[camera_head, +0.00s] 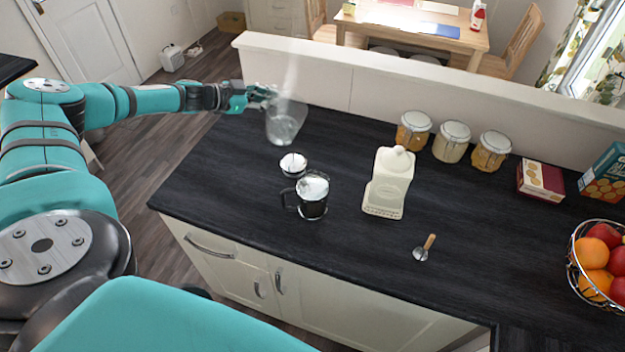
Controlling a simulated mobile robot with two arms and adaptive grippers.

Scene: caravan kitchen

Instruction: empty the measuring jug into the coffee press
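The clear measuring jug (286,122) is above the far left part of the dark counter. My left gripper (262,94) is at its upper left side and appears shut on its handle. The jug looks close to upright; its contents are hard to make out. A faint whitish streak rises above it. The coffee press (313,201), dark-framed glass with a handle on its left, stands nearer on the counter, below and right of the jug in the picture. Its inside looks dark with a pale top. My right gripper is out of view.
A small pale-topped round item (293,165) stands just behind the press. A cream canister-like object (388,185) is to its right, with a spoon (425,248) farther right. Several jars (452,142), boxes (541,181) and a fruit basket (598,292) line the right side. A low wall (400,88) edges the counter's back.

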